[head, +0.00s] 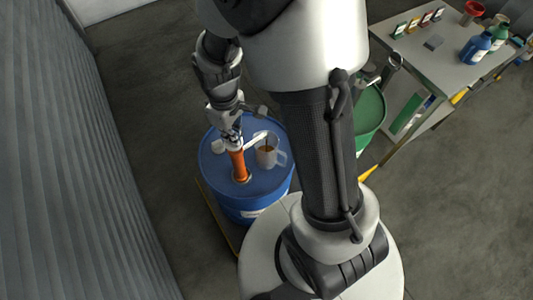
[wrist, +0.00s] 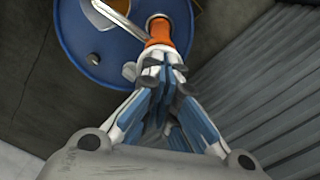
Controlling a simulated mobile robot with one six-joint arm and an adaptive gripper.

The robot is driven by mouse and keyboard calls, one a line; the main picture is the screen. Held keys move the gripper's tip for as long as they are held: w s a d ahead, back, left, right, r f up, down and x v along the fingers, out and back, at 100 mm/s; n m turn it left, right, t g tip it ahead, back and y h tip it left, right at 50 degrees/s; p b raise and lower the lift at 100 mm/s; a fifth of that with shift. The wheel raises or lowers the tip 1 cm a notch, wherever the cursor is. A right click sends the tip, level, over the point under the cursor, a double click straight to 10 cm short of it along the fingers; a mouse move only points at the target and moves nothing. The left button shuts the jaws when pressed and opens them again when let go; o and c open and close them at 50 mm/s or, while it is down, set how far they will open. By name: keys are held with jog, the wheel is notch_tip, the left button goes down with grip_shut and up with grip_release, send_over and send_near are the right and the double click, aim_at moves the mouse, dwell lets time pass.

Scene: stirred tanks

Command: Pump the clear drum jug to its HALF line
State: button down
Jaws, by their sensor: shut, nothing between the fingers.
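The clear jug (head: 268,152) stands on top of a blue drum (head: 218,184), with its handle to the right. Brownish liquid shows in it, but its level against any HALF line cannot be read. An orange hand pump (head: 239,166) stands upright on the drum, its pale spout (head: 257,137) reaching over the jug. In the wrist view the pump's orange body (wrist: 164,47) and spout (wrist: 122,24) show beyond my fingers. My gripper (head: 232,138) is shut and empty, right at the pump's top; whether it touches is unclear. The fingers (wrist: 163,75) hide the pump's top.
A green drum (head: 369,110) stands to the right, partly behind my arm. A table (head: 430,70) with bottles and small cards is at upper right. A corrugated wall (head: 70,150) runs along the left.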

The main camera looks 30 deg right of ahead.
jog(key=shift+f+b, duration=0.65)
jog(key=shift+f, duration=0.35)
jog(key=shift+r+p, duration=3.15)
jog(key=shift+r, duration=0.75)
jog(key=shift+f, duration=0.1)
jog(key=shift+f+b, duration=1)
jog(key=shift+f, duration=0.15)
jog(key=shift+r+p, duration=1.05)
jog(key=shift+r, duration=0.25)
jog(key=shift+r, duration=0.1)
notch_tip(320, 180, up, 5)
jog(key=p, duration=0.4)
